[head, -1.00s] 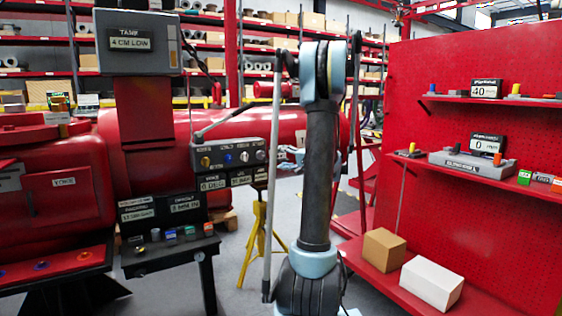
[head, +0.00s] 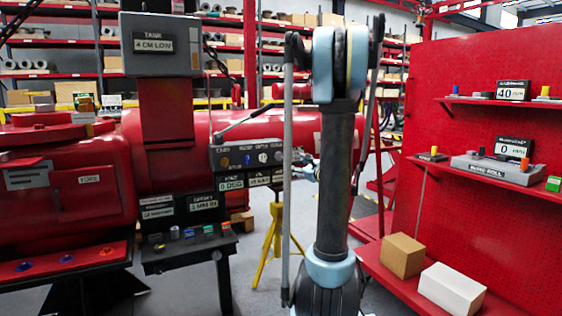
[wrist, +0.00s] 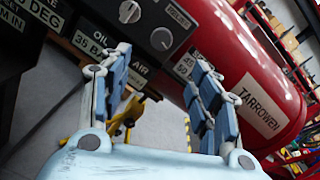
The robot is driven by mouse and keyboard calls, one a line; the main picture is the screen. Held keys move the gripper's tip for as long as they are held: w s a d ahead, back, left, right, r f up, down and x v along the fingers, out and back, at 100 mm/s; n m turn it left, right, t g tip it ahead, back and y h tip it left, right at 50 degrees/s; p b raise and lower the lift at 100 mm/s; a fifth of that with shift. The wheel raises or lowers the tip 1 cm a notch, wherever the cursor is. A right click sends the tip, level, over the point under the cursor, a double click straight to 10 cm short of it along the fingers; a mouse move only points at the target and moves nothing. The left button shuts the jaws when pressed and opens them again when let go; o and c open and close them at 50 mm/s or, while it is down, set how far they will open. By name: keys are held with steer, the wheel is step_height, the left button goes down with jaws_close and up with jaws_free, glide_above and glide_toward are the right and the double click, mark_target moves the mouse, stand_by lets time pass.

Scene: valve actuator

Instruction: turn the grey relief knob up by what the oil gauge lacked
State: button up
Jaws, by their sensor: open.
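The grey relief knob (wrist: 161,38) is a round dial with a pale pointer line, below the cut-off RELIEF label (wrist: 180,14) in the wrist view. It sits on the dark control panel (head: 231,160), at the right end of the knob row. A sign for the oil gauge (wrist: 88,44) reads 35 BAR, with an OIL label above it. My gripper (wrist: 160,72) is open and empty, its blue-padded fingers spread below the knob in the picture and apart from it.
A whiter knob (wrist: 129,11) is left of the relief knob. A grey box reading 4 CM LOW (head: 155,63) stands above a red machine. A red tank marked TARROWEN (wrist: 262,112) lies behind the fingers. Brown (head: 403,254) and white (head: 452,290) boxes sit on the right shelf.

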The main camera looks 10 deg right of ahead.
mark_target(280, 157)
steer(key=w+a+m, duration=0.1)
steer(key=w+a, duration=0.1)
steer(key=w, duration=0.3)
steer(key=w+a+m, duration=0.1)
steer(key=w, duration=0.3)
steer(key=w+a+m+h, duration=0.1)
steer(key=w+a+m, duration=0.1)
steer(key=w, duration=0.3)
steer(key=shift+w+a+f+t, duration=0.15)
steer(key=shift+w+a+t, duration=0.15)
steer(key=shift+w, duration=0.05)
steer(key=shift+c, duration=0.6)
steer(key=c, duration=1)
